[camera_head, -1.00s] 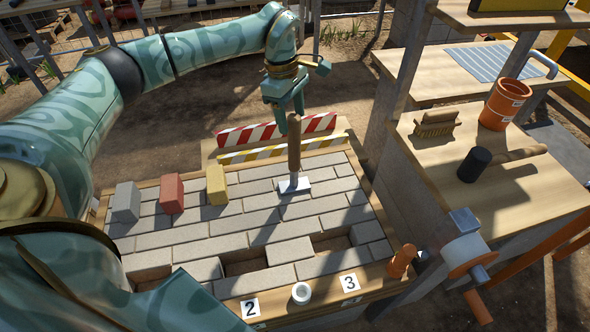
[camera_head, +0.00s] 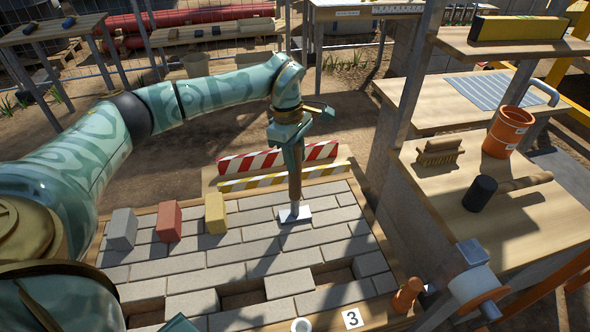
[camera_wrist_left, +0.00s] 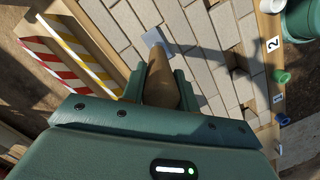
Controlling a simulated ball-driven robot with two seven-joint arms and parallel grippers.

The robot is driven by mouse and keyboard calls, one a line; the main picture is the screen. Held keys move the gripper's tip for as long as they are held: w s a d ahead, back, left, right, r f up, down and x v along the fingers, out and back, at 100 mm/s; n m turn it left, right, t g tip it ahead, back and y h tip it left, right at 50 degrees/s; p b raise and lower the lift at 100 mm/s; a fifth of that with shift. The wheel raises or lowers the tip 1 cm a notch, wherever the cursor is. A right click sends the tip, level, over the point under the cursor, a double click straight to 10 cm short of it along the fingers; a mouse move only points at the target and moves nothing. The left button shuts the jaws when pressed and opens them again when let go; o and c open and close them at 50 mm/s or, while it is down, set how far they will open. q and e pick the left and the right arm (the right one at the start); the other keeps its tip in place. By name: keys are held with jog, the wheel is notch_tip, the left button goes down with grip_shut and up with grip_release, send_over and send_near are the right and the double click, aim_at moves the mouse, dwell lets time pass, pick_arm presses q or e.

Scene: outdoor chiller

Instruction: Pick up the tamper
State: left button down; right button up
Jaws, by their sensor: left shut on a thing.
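The tamper (camera_head: 295,192) has a brown wooden handle and a pale square metal foot. It stands upright on the grey paving bricks (camera_head: 235,250), and its foot shows at the far end of the handle in the left wrist view (camera_wrist_left: 155,37). My left gripper (camera_head: 295,165) is above it, shut on the upper handle. In the left wrist view the two green fingers (camera_wrist_left: 157,85) lie on either side of the handle. The foot appears to rest on the bricks; I cannot tell whether it is clear of them. My right gripper is not in view.
A grey block (camera_head: 121,229), a red block (camera_head: 168,221) and a yellow block (camera_head: 215,212) stand left of the tamper. Striped barriers (camera_head: 280,157) lie behind it. A wooden bench (camera_head: 470,220) at right holds a brush (camera_head: 439,152), a black-headed mallet (camera_head: 480,193) and an orange bucket (camera_head: 510,132).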

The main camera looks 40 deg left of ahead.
pick_arm(q)
jog(key=shift+w+r+p, duration=0.1)
jog(key=shift+r+p, duration=0.5)
jog(key=shift+r, duration=0.85)
jog(key=s+d+r+p, duration=0.1)
jog(key=s+r+p, duration=0.4)
jog(key=s+r, duration=0.5)
jog(key=s, duration=0.4)
jog(key=shift+r+p, duration=0.15)
jog(key=shift+p, duration=0.15)
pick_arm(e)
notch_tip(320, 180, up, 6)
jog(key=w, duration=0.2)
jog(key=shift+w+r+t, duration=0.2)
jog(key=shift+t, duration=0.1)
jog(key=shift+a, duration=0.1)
pick_arm(q)
jog(key=c, duration=1.6)
grip_release()
grip_shut()
jog(key=shift+d, duration=0.15)
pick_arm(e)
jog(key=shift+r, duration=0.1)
